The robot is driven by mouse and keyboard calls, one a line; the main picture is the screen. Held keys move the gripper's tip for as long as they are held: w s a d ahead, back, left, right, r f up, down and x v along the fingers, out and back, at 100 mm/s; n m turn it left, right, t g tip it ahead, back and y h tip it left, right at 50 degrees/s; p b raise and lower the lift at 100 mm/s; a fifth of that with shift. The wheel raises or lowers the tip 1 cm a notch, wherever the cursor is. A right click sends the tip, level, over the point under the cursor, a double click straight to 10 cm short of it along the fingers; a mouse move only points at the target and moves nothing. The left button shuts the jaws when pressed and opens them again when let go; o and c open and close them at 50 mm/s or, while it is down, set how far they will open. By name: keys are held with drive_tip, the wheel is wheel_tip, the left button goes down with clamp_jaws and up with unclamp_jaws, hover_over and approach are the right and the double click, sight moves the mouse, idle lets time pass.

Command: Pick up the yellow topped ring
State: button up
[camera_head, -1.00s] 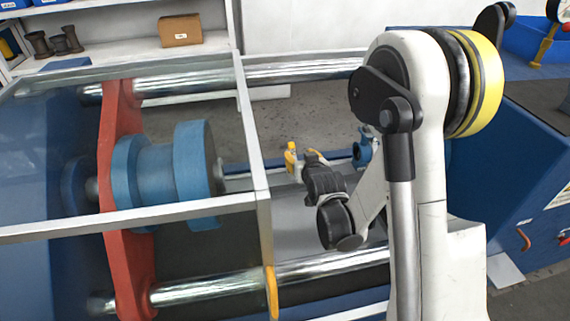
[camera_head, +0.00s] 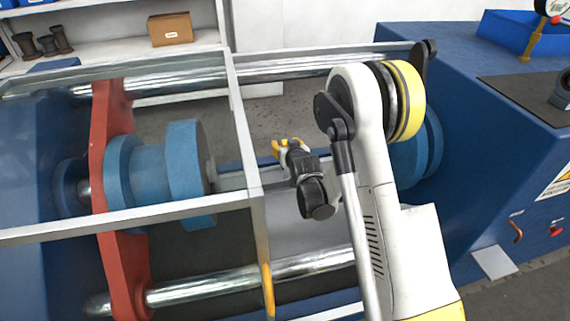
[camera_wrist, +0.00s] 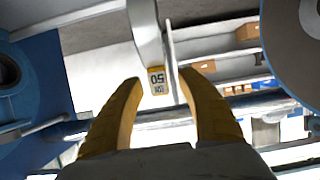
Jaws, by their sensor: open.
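The yellow topped ring (camera_wrist: 148,32) shows in the wrist view as a pale grey ring edge. Its small yellow end (camera_wrist: 157,80) is marked "50" and appears upside down. My gripper (camera_wrist: 161,76) has its two yellow fingers open, one on each side of this yellow end. In the head view my gripper (camera_head: 285,146) is between the blue flanges, right of the large one. I cannot make out the ring there.
A blue flange (camera_head: 186,160) stands left of my gripper, before a red plate (camera_head: 112,130). Another blue flange (camera_head: 432,145) is right, partly behind my arm. Metal rods (camera_head: 300,66) and a grey frame (camera_head: 246,130) border the work space. Shelves (camera_head: 95,60) stand behind.

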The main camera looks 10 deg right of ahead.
clamp_jaws()
drive_tip(key=shift+r, duration=0.1)
idle(0.3)
